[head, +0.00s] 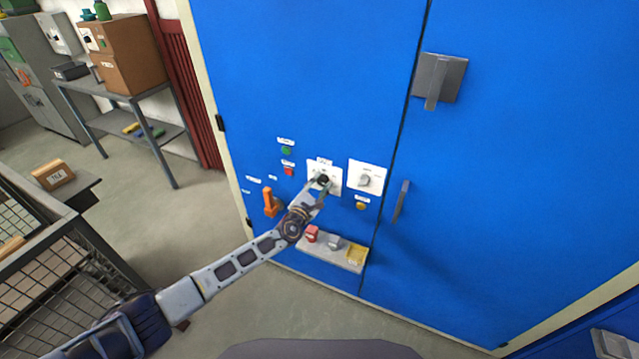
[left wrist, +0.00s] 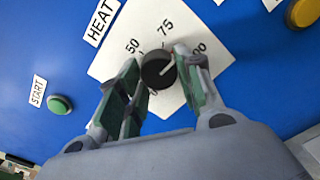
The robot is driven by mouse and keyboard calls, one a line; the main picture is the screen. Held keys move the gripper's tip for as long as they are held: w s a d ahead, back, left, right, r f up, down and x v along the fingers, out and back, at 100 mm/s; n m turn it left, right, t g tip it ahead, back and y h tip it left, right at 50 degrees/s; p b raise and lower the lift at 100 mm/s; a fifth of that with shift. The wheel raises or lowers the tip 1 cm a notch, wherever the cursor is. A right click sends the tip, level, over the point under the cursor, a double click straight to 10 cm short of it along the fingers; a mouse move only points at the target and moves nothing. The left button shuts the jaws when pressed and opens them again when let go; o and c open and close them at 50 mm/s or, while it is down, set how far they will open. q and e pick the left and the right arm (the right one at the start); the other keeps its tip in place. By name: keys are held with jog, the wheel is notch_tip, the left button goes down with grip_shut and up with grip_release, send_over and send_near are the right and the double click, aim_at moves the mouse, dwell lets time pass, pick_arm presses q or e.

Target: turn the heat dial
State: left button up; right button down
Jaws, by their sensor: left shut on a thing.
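The heat dial (head: 322,179) is a round black knob on a white scale plate (head: 325,165) on the blue cabinet front. In the left wrist view the black dial (left wrist: 158,72) sits under the HEAT label (left wrist: 102,21), with 50, 75 and a partly covered 100 around it. Its white mark points up and right, roughly toward the 100 side. My left gripper (head: 319,186) is shut on the dial, one finger on each side of it. The fingers hide the lower part of the scale. My right gripper is not in view.
A second white plate with a grey knob (head: 364,180) is just right of the dial. Green (head: 286,150) and red (head: 289,171) buttons are left, a yellow one (head: 361,205) below right.

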pick_arm(q)
jog(key=m+p, duration=0.2)
jog(key=m, duration=0.2)
jog(key=shift+a+f+m, duration=0.1)
jog(key=shift+m, duration=0.5)
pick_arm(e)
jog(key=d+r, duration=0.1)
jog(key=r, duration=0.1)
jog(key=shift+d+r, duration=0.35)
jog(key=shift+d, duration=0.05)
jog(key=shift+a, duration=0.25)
pick_arm(q)
jog(key=o, duration=1)
jog(key=shift+v, duration=6)
